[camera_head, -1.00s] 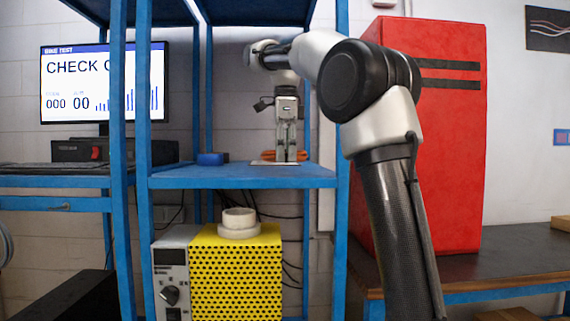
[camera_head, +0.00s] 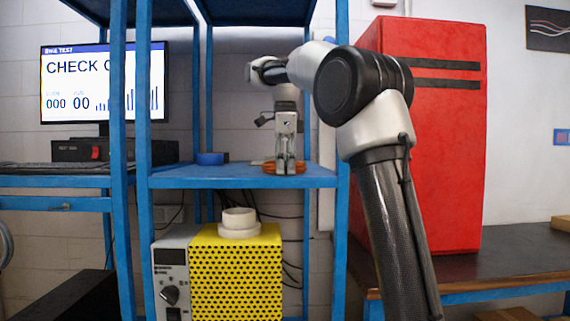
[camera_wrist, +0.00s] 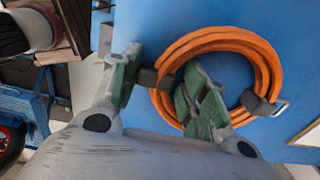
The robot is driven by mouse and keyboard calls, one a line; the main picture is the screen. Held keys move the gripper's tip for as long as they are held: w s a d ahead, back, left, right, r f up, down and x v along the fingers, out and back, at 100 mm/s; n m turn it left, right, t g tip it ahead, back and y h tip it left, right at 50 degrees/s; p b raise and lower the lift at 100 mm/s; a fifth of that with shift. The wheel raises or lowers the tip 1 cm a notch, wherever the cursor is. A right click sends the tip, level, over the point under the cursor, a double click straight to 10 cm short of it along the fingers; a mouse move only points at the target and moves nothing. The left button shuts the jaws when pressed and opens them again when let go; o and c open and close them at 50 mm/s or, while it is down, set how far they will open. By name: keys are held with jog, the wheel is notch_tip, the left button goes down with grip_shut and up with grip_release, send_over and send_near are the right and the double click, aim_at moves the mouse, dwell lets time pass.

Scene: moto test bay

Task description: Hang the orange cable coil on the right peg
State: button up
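The orange cable coil (camera_head: 270,169) lies flat on the blue shelf, under my gripper (camera_head: 286,172). In the wrist view the coil (camera_wrist: 268,66) shows as a ring with a dark tie at its left and another at its right, where a small metal loop (camera_wrist: 281,107) sticks out. My gripper (camera_wrist: 160,68) is open around the coil's left side, one finger inside the ring and the other outside it. The fingers are apart, and I see no clear closing on the cable. No peg is recognisable in either view.
The blue shelf (camera_head: 200,178) has upright posts on both sides, the right post (camera_head: 342,240) close to my arm. A blue roll (camera_head: 211,158) lies left of the coil. A tall red cabinet (camera_head: 440,150) stands at right. A yellow perforated box (camera_head: 235,280) stands below the shelf.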

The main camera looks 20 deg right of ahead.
jog(key=o, duration=0.4)
jog(key=shift+c, duration=0.2)
